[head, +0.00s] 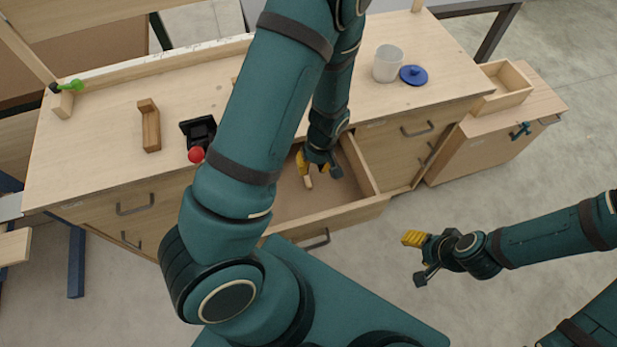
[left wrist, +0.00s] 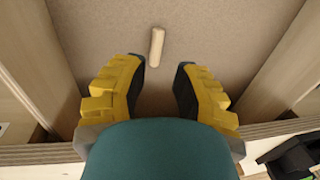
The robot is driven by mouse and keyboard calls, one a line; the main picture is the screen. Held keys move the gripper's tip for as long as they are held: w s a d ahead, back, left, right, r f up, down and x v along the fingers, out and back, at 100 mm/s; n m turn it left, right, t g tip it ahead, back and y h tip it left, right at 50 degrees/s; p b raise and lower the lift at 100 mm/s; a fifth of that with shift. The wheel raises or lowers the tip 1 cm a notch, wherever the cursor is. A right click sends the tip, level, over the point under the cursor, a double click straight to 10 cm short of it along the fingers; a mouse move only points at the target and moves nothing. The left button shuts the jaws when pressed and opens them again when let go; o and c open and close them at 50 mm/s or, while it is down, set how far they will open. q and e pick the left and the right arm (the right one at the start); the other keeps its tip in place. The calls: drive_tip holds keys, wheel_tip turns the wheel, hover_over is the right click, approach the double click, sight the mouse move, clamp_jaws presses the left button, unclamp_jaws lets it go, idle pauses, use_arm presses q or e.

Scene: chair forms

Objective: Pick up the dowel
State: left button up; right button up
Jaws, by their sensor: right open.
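The dowel (head: 308,181) is a short, light wooden rod lying on the floor of the open drawer (head: 352,211). In the left wrist view the dowel (left wrist: 156,47) lies just beyond my fingertips, roughly midway between them, with nothing touching it. My left gripper (head: 318,165) reaches into the drawer; its yellow-backed fingers (left wrist: 160,78) are spread and empty. In the head view my left arm hides part of the drawer. My right gripper (head: 418,258) is open and empty over the floor, in front of and to the right of the drawer.
The drawer walls stand on both sides of my left gripper. On the worktop (head: 95,155) are a wooden block (head: 149,126), a black device with a red ball (head: 196,155), a whitish cup (head: 387,63) and a blue lid (head: 413,75). A small open box (head: 503,88) sits at the right.

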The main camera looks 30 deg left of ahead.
sight(309, 183)
use_arm(q)
wheel_tip(309, 183, down, 3)
drive_tip(key=shift+a, duration=0.15)
drive_tip(key=shift+s+a+f+b, duration=0.15)
drive_tip(key=shift+f+b, duration=0.15)
drive_tip(key=shift+f, duration=0.7)
drive_tip(key=shift+s+d+f+b, duration=0.1)
drive_tip(key=shift+f+b, duration=0.15)
drive_tip(key=shift+f, duration=0.75)
drive_tip(key=shift+s+a+f+b, duration=0.15)
drive_tip(key=shift+f+b, duration=0.15)
drive_tip(key=shift+f, duration=0.7)
drive_tip(key=c, duration=0.4)
